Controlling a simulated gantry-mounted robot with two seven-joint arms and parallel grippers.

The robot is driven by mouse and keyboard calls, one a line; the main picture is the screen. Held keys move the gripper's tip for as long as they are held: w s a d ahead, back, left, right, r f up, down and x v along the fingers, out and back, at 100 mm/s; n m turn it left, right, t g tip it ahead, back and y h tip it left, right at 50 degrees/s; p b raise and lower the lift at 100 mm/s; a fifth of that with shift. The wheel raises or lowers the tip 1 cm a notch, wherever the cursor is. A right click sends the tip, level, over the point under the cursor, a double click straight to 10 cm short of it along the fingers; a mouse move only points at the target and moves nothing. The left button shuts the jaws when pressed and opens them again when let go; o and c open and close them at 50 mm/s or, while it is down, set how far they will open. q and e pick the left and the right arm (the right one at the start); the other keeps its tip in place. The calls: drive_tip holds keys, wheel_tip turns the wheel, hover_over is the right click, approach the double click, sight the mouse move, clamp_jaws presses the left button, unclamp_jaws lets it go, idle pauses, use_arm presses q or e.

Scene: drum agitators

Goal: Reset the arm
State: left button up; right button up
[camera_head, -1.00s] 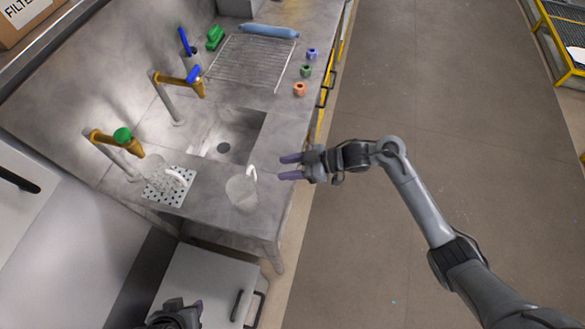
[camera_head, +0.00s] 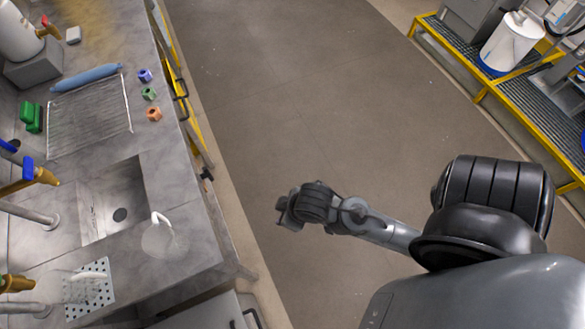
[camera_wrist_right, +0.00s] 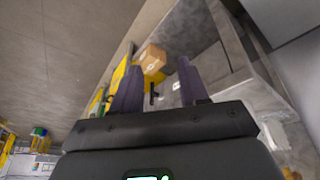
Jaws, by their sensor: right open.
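My right arm reaches over the floor in the head view, with its gripper (camera_head: 284,210) to the right of the counter and apart from it. The fingers are hard to make out there. In the right wrist view the gripper (camera_wrist_right: 158,85) shows two purple-grey fingers spread apart with nothing between them. My left gripper is not in view. A clear beaker-like vessel with a white handle (camera_head: 157,238) stands on the counter near its front edge.
The metal counter (camera_head: 190,245) has a sink (camera_head: 115,195), a wire rack (camera_head: 90,115) and several small coloured parts near its right edge. A yellow-railed platform (camera_head: 510,95) with a white drum (camera_head: 510,43) stands at the upper right. The floor (camera_head: 290,90) between is clear.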

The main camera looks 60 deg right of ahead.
drive_tip(key=shift+s+d+r+g, duration=0.1)
drive_tip(key=shift+s+g, duration=0.05)
drive_tip(key=shift+s, duration=0.35)
drive_tip(key=shift+s+d+r+g, duration=0.1)
drive_tip(key=shift+s+g, duration=0.05)
drive_tip(key=shift+s, duration=0.35)
wheel_tip(320, 180, up, 22)
drive_tip(key=p, duration=2.2)
drive_tip(key=shift+r, duration=0.2)
